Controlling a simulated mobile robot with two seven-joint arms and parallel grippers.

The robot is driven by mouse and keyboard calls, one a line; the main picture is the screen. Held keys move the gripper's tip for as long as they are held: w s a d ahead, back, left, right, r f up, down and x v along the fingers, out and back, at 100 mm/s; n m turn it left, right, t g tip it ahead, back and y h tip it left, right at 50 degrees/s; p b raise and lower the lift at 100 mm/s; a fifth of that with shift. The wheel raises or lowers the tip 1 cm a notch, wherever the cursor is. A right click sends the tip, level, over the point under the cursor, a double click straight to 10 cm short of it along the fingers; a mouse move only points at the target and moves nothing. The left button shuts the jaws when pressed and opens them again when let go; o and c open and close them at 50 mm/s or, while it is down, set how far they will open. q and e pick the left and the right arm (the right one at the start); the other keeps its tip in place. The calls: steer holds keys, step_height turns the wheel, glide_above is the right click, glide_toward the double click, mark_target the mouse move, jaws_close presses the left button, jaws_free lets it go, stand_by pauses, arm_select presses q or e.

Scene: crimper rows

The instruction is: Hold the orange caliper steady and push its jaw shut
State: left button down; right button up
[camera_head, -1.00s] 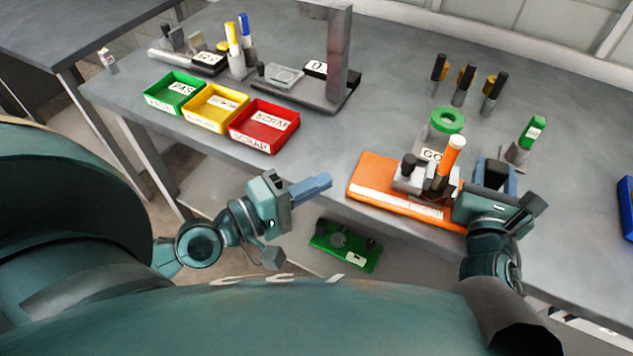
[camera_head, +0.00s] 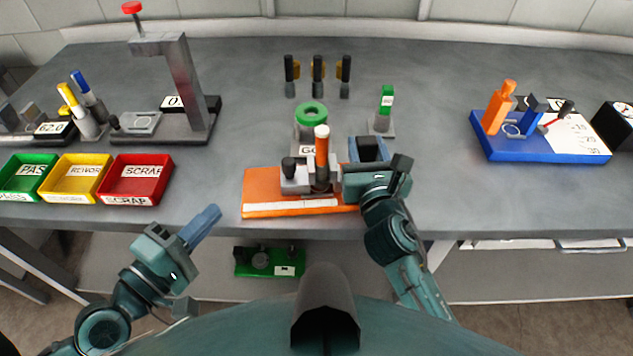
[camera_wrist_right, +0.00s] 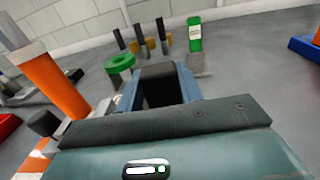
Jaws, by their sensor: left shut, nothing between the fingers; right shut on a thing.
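The orange caliper (camera_head: 258,190) lies near the front edge of the grey bench in the head view. Its flat orange base carries a grey block, a black knob and an upright orange handle with a white top (camera_head: 322,148). The orange handle also shows at the left of the right wrist view (camera_wrist_right: 55,85). My right gripper (camera_head: 367,150) is at the caliper's right end, its blue fingers shut on a black block (camera_wrist_right: 160,92). I cannot tell how that block joins the caliper. My left gripper (camera_head: 207,224) is shut and empty, in front of the bench, left of the caliper.
A green ring (camera_head: 311,113) stands just behind the caliper, and a green-topped gauge (camera_head: 386,105) behind my right gripper. A red tray (camera_head: 135,190) is at left, a blue fixture (camera_head: 520,150) at right. A green plate (camera_head: 270,262) is below the bench edge.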

steer(key=shift+d, duration=0.1)
stand_by(0.7)
steer(key=o, duration=1.2)
steer(key=shift+c, duration=0.2)
